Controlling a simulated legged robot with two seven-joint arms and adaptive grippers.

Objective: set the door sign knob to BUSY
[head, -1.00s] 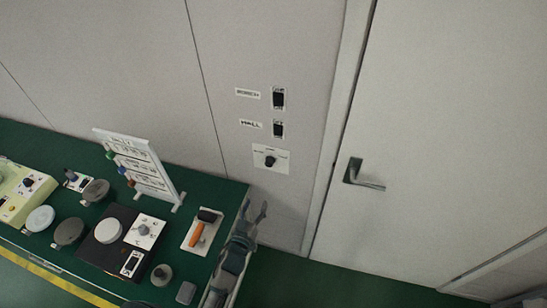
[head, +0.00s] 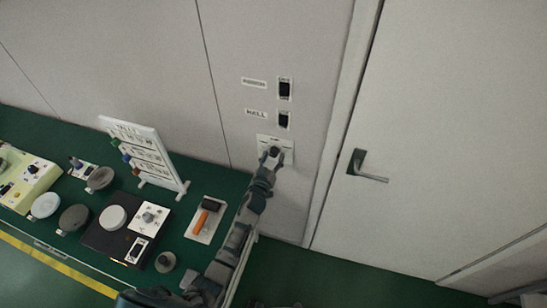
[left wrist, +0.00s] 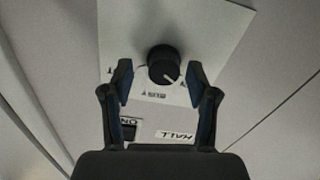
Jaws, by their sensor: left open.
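The door sign knob (left wrist: 164,64) is a round black knob with a white pointer mark, on a white plate (left wrist: 125,30) on the wall. In the left wrist view the mark points down and to the right, between the word that looks like BUSY straight below and a partly hidden label at right. In the head view the plate (head: 289,154) is partly covered by my left gripper (head: 274,155). In the left wrist view my left gripper (left wrist: 159,78) is open, its fingertips on either side of the knob's lower part. I cannot tell whether they touch it. My right gripper is not in view.
Two black switches stand above the plate, the lower one (head: 284,120) labelled HALL. A door with a lever handle (head: 366,168) is to the right. The green bench (head: 178,240) at left holds several devices and a white sign rack (head: 145,157).

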